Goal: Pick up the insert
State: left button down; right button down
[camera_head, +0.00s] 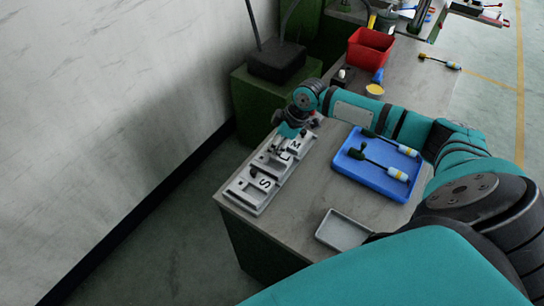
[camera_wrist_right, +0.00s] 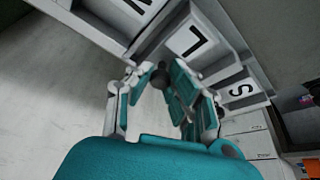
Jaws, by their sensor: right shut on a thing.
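My right gripper (camera_head: 283,142) is over the far part of the grey holder (camera_head: 248,201), whose sections carry black letters. In the wrist view the right gripper's fingers (camera_wrist_right: 160,72) close in on a small dark rounded insert (camera_wrist_right: 160,78), held at the fingertips. The holder (camera_wrist_right: 212,62) lies beyond the fingers there, with the letters L and S readable. The fingers hide part of the insert. In the head view I cannot clearly make out the held insert. A small dark piece (camera_head: 253,170) shows near the letter S. My left gripper is not in view.
A blue tray (camera_head: 391,192) holds screwdriver-like tools. An empty grey tray (camera_head: 343,230) lies near the table's front edge. A red bin (camera_head: 370,48) and a yellow-topped cup (camera_head: 375,90) stand farther back. The table (camera_head: 302,205) is bare between the holder and blue tray.

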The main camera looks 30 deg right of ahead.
jog(key=shift+w+r, duration=0.1)
jog(key=shift+r, duration=0.15)
